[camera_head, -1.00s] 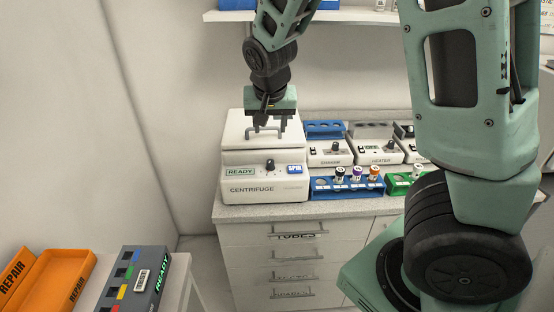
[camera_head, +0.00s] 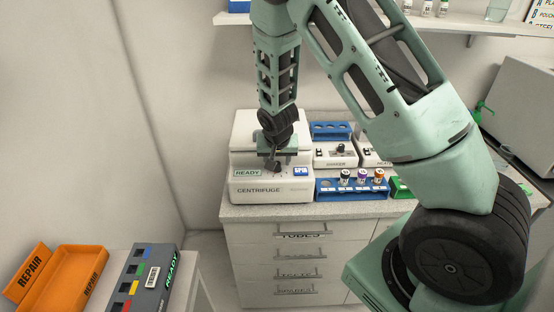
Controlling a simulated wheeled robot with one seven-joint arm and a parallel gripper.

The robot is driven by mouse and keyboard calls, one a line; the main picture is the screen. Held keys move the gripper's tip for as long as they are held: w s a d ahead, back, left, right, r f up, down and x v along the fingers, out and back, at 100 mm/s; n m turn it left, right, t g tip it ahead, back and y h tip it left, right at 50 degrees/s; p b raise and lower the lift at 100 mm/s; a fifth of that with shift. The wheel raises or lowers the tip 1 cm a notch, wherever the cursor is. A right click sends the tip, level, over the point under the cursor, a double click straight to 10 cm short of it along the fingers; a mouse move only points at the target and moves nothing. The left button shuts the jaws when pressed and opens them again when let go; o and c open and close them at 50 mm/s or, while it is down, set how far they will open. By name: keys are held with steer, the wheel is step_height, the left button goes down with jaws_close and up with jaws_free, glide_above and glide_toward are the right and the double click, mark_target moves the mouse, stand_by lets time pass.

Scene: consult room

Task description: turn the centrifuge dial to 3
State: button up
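The centrifuge (camera_head: 245,188) is a white box at the left end of the counter, with a green-edged READY label and a blue button on its front. Its dark dial (camera_head: 273,168) is on the front panel, partly covered by my gripper. My gripper (camera_head: 273,163) points down at the dial from above. Its fingers are small and dark here, and I cannot tell whether they are apart or touching the dial. The dial's marks and setting are too small to read.
A blue rack (camera_head: 330,188) with several capped tubes stands right of the centrifuge. The shaker (camera_head: 336,155) sits behind it. A grey READY rack (camera_head: 157,285) and orange REPAIR trays (camera_head: 75,275) are at the lower left. A shelf (camera_head: 480,24) hangs above.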

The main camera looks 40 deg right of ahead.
steer(key=shift+x, duration=0.85)
steer(key=c, duration=1)
steer(key=shift+d+f+n+b, duration=0.1)
steer(key=shift+f+n+b, duration=0.05)
steer(key=shift+n+b, duration=0.35)
steer(key=shift+n+t+y, duration=0.3)
steer(key=shift+n+y, duration=0.3)
steer(key=shift+n, duration=0.4)
steer(key=o, duration=1)
